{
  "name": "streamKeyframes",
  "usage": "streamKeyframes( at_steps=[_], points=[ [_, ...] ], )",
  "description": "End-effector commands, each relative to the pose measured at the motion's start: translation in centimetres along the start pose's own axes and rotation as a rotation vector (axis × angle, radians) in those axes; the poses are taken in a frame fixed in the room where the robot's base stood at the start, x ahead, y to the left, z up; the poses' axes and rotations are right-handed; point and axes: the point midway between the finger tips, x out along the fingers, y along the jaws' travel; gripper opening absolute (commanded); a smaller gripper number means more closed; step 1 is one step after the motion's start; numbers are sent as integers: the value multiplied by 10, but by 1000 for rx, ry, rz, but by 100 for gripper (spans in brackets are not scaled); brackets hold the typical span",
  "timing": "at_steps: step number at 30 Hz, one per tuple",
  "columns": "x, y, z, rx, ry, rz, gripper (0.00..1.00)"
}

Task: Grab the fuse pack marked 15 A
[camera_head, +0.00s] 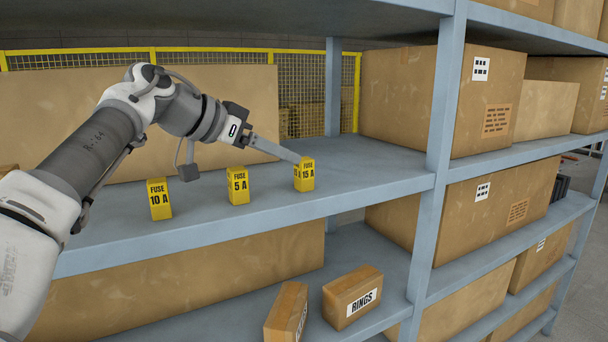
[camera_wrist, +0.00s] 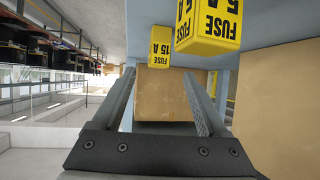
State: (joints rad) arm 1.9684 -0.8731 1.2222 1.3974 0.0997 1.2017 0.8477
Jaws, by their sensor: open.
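The yellow fuse pack marked 15 A (camera_head: 305,177) stands upright on the grey shelf, the rightmost of three packs. It also shows upside down in the wrist view (camera_wrist: 160,56), beyond the fingertips and roughly in line with the space between them. My gripper (camera_head: 298,157) reaches from the left, its tip beside the top of this pack in the head view; contact cannot be told. In the wrist view my gripper (camera_wrist: 158,76) is open, with nothing between its fingers. The 5 A pack (camera_head: 238,187), also in the wrist view (camera_wrist: 207,30), and the 10 A pack (camera_head: 159,199) stand to the left.
A grey shelf upright (camera_head: 440,130) stands right of the packs. A large carton (camera_head: 220,95) stands behind my arm, and another (camera_head: 400,90) at the right. A box marked RINGS (camera_head: 352,296) is on the shelf below. The shelf between the 15 A pack and the upright is clear.

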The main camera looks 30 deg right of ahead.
Motion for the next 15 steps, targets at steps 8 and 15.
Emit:
streamKeyframes(
  at_steps=[8,15],
  points=[
    [40,3,-3,0,-1,3,76],
    [50,2,-2,0,1,-1,76]
  ],
)
